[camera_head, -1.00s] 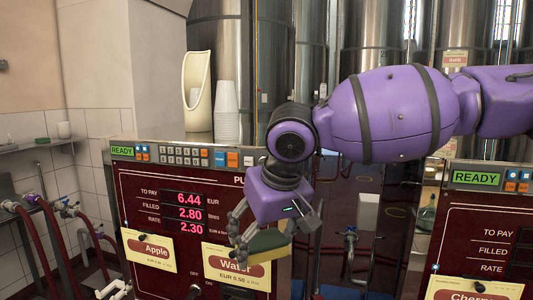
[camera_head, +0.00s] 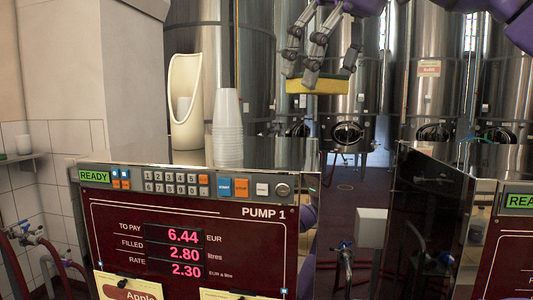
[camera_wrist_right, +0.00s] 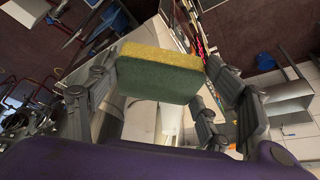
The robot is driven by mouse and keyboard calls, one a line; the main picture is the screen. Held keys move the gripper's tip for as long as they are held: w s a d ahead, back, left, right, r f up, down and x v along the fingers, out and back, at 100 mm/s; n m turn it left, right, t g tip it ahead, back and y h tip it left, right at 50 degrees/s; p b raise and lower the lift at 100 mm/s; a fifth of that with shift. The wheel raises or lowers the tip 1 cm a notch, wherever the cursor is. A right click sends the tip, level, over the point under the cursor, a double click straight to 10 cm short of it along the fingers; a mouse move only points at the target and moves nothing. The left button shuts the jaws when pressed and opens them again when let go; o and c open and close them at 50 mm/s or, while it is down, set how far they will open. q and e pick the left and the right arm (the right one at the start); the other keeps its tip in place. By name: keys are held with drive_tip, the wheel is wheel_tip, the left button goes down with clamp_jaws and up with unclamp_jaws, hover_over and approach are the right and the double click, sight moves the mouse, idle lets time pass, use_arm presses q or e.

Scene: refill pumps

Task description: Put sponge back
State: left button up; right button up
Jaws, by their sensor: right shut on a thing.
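The sponge (camera_head: 316,87) is yellow with a thin green layer. My right gripper (camera_head: 325,70) is shut on it and holds it in the air, above and to the right of the pump 1 panel. In the right wrist view the sponge (camera_wrist_right: 160,74) sits between the fingers of the gripper (camera_wrist_right: 165,95), its green side facing the camera and its yellow side beyond. My left gripper is not in view.
A second pump (camera_head: 510,240) stands at the right. Steel tanks (camera_head: 435,80) fill the back. A gap lies between the pumps.

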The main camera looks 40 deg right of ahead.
drive_tip(key=w+f, duration=0.2)
drive_tip(key=w, duration=0.2)
drive_tip(key=w+d+f, duration=0.1)
drive_tip(key=w+f, duration=0.2)
drive_tip(key=w+d+f, duration=0.1)
drive_tip(key=w+f, duration=0.2)
drive_tip(key=w, duration=0.1)
drive_tip(key=shift+w+d+f+b, duration=0.2)
drive_tip(key=shift+w+d+b, duration=0.05)
drive_tip(key=shift+w+b, duration=0.05)
drive_tip(key=shift+w+f, duration=0.2)
drive_tip(key=shift+w+d+f, duration=0.1)
drive_tip(key=shift+w+f, duration=0.1)
drive_tip(key=shift+f, duration=0.1)
drive_tip(key=f, duration=0.3)
drive_tip(key=shift+w, duration=0.2)
drive_tip(key=shift+f, duration=0.65)
drive_tip(key=o, duration=0.3)
drive_tip(key=shift+f, duration=0.1)
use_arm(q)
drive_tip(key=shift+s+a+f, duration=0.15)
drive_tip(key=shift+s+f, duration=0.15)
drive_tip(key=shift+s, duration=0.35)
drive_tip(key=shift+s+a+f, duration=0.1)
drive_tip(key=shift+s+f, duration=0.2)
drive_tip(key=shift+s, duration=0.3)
use_arm(e)
drive_tip(key=o, duration=0.5)
